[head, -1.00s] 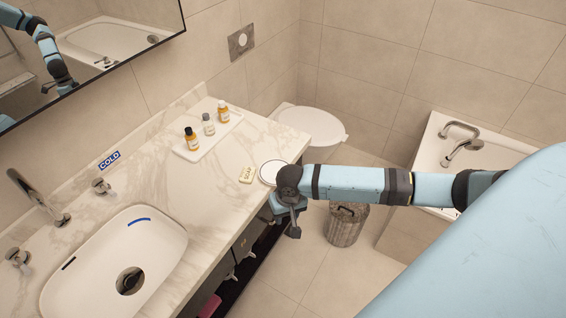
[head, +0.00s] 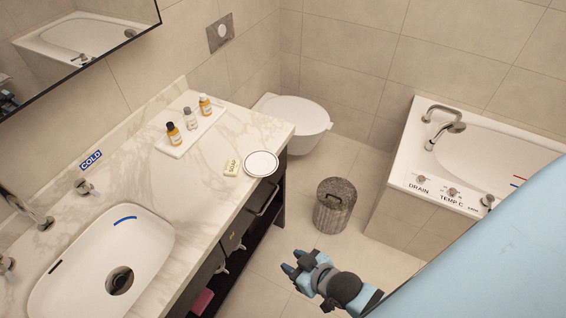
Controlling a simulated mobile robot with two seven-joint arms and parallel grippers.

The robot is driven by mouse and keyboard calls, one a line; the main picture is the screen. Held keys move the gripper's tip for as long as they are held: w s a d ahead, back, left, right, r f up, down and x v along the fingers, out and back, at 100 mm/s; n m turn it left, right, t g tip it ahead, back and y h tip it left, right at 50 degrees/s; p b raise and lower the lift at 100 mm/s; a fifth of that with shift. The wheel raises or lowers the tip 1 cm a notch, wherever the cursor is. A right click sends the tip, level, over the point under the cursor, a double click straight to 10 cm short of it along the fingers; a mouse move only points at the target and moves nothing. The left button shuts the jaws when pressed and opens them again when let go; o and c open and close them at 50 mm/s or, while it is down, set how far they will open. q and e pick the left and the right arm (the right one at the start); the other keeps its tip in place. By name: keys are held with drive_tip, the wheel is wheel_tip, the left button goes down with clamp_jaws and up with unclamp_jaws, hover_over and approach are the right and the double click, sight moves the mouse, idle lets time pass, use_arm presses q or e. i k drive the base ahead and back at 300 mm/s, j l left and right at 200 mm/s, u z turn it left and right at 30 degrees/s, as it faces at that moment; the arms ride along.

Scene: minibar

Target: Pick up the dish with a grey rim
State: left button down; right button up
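The dish with a grey rim (head: 261,164) is a small round white dish. It lies flat on the marble counter near its right front corner, beside the soap. My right gripper (head: 288,269) is in the lower middle of the head view, in front of the counter and over the floor, well apart from the dish. Its two blue fingertips are apart with a gap between them, and nothing shows in it. My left gripper is not in the head view.
A soap bar (head: 232,168) lies just left of the dish. A white tray (head: 183,149) with several small bottles stands at the back. The sink (head: 148,236) is at the left. A bin (head: 334,208), toilet (head: 296,113) and bathtub (head: 403,181) stand to the right.

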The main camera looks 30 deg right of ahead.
sight(260, 163)
drive_tip(key=i+l+z, duration=0.1)
drive_tip(key=z, duration=0.35)
drive_tip(key=i+z, duration=0.15)
drive_tip(key=z, duration=0.3)
drive_tip(key=i+l+z, duration=0.1)
drive_tip(key=z, duration=0.3)
drive_tip(key=i, duration=0.25)
